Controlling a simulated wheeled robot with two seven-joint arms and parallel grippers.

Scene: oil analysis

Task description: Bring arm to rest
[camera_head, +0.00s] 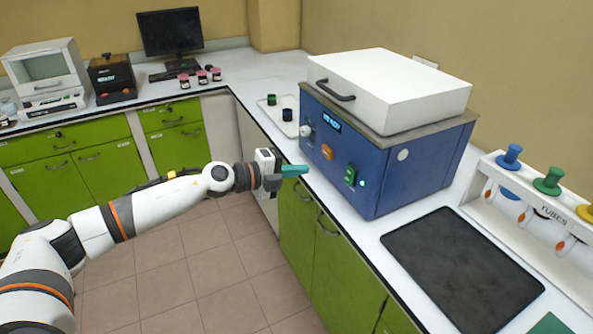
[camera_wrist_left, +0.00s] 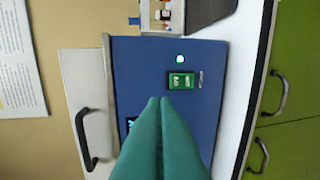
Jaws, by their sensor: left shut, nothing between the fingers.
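My left arm (camera_head: 165,203) reaches in from the left in the head view. My left gripper (camera_head: 296,170) has green fingers, is shut and empty, and is in front of the blue machine (camera_head: 365,185). In the left wrist view the closed fingertips (camera_wrist_left: 160,100) point toward the machine's front panel, near a green switch (camera_wrist_left: 181,80) with a lit green lamp (camera_wrist_left: 180,58) beside it. I cannot tell whether the fingertips touch the panel. The switch also shows in the head view (camera_head: 351,176). The machine's white lid (camera_head: 390,88) is down. My right gripper is not in view.
A dark mat (camera_head: 460,265) lies right of the machine, before a white tube rack (camera_head: 535,205). A small tray (camera_head: 272,116) with dark containers stands at its left. Green cabinets (camera_head: 340,262) run under the counter edge. The tiled floor below my arm is clear.

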